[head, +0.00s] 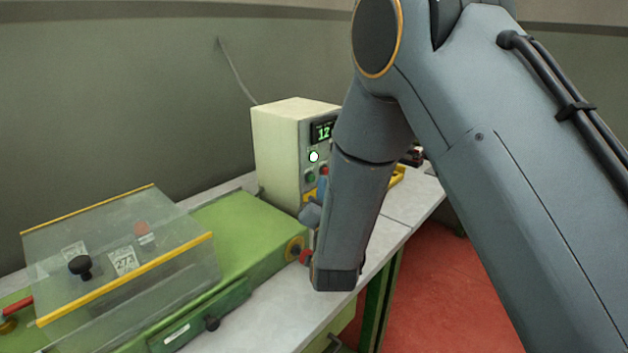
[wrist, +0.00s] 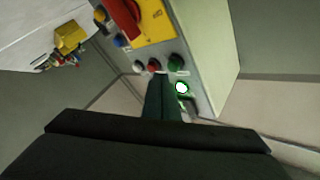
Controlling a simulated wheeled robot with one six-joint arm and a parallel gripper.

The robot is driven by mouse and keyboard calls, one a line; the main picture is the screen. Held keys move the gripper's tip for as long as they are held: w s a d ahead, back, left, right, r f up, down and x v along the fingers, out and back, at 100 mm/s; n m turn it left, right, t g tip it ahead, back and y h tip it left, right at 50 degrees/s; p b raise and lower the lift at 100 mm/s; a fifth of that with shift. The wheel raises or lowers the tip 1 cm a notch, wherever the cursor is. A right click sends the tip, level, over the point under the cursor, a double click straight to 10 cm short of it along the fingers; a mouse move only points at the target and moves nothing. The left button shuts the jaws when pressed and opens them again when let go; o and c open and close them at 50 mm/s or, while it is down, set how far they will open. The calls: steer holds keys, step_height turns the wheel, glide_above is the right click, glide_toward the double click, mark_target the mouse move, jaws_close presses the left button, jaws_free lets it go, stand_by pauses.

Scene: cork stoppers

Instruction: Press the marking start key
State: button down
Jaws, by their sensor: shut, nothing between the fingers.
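The cream control box (head: 280,150) stands on the bench, with a green-lit display (head: 322,131) and a bright lamp (head: 313,156). In the wrist view its panel shows a green button (wrist: 175,62), a red button (wrist: 154,65), a pale button (wrist: 138,66) and the glowing lamp (wrist: 182,88). Key labels are not legible, so I cannot tell which is the marking start key. My gripper (wrist: 160,80) is shut and empty, its tips close to the red and green buttons; contact cannot be told. My arm hides part of the panel in the head view.
A yellow plate with a red rotary switch (wrist: 125,18) and a blue button (wrist: 118,40) are also on the panel. A green machine (head: 245,235) with a clear cover (head: 180,255) stands left of my arm. A yellow item (wrist: 70,38) lies farther along the bench.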

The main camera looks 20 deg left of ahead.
steer(key=shift+w+a, duration=0.2)
steer(key=shift+a, duration=0.2)
